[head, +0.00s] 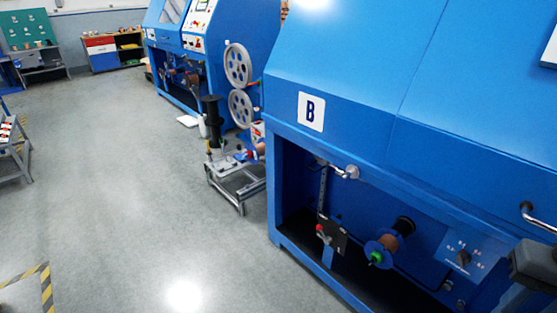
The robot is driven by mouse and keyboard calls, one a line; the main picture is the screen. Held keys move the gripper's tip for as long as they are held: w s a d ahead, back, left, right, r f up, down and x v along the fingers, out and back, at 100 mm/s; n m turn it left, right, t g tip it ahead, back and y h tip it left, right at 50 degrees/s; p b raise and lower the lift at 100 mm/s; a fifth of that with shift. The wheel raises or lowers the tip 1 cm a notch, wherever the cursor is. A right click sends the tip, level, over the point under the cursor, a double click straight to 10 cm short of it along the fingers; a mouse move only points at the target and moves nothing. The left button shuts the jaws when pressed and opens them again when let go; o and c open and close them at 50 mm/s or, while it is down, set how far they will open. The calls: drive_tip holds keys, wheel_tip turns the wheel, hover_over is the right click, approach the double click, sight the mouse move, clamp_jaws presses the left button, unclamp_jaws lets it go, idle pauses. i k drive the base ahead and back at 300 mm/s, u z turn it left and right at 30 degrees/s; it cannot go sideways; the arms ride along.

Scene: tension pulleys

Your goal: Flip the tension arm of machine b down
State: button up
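My gripper's fingers do not show. A dark grey block (532,264) fills the lower right edge, apart from the bar in the picture.
A spool (388,243) with a green hub sits right of the bar, beside a dial panel (464,255). A chrome handle (535,215) is on the cabinet front. A low metal cart (237,185) stands left of the cabinet. The grey floor (130,180) is clear farther left.

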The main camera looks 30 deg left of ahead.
sight(339, 172)
drive_tip(key=u, duration=1.05)
drive_tip(key=k, duration=0.65)
drive_tip(key=u, duration=0.5)
drive_tip(key=i, duration=1.65)
drive_tip(key=z, duration=0.35)
